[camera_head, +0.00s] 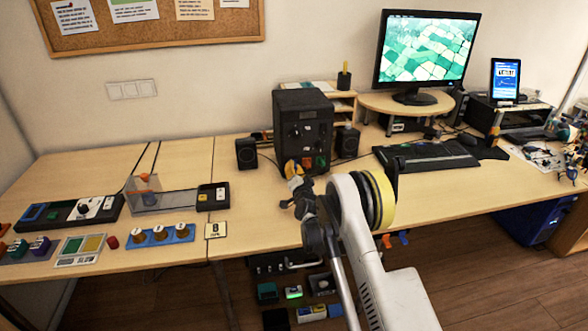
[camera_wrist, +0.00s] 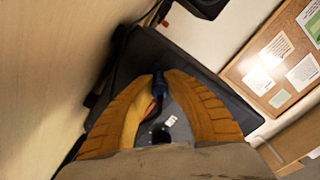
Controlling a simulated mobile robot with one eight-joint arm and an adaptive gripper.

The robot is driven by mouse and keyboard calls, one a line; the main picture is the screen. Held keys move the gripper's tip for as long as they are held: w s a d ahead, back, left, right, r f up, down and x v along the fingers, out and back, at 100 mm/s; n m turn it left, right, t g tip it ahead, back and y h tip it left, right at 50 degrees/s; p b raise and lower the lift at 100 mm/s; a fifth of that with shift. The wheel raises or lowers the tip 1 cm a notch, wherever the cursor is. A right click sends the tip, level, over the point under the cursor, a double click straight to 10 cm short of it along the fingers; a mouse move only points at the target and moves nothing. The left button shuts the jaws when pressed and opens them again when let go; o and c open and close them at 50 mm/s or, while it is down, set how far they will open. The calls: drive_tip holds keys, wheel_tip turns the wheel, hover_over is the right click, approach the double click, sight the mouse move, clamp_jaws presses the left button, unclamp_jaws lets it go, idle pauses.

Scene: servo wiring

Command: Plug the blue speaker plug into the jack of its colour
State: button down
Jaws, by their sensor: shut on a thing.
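My gripper (camera_wrist: 160,84) is shut on the blue plug (camera_wrist: 160,92), which shows between the two yellow fingertips in the wrist view. In the head view my gripper (camera_head: 294,176) is at the lower front of the black computer box (camera_head: 303,110); the plug cannot be made out there. Orange (camera_head: 307,163) and green (camera_head: 321,161) parts show low on the box's face, just right of my gripper. A blue jack is not visible; my gripper covers part of that face. I cannot tell whether the plug touches the box.
Small black speakers stand left (camera_head: 246,153) and right (camera_head: 347,143) of the box. A keyboard (camera_head: 425,158) and monitor (camera_head: 427,50) are to the right. A clear bin (camera_head: 160,200) and several small devices stand on the left of the table. Bare tabletop (camera_head: 225,175) lies left of my gripper.

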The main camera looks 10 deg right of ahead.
drive_tip(key=shift+w, duration=0.25)
drive_tip(key=c, duration=1.4)
unclamp_jaws()
drive_tip(key=s, duration=1.2)
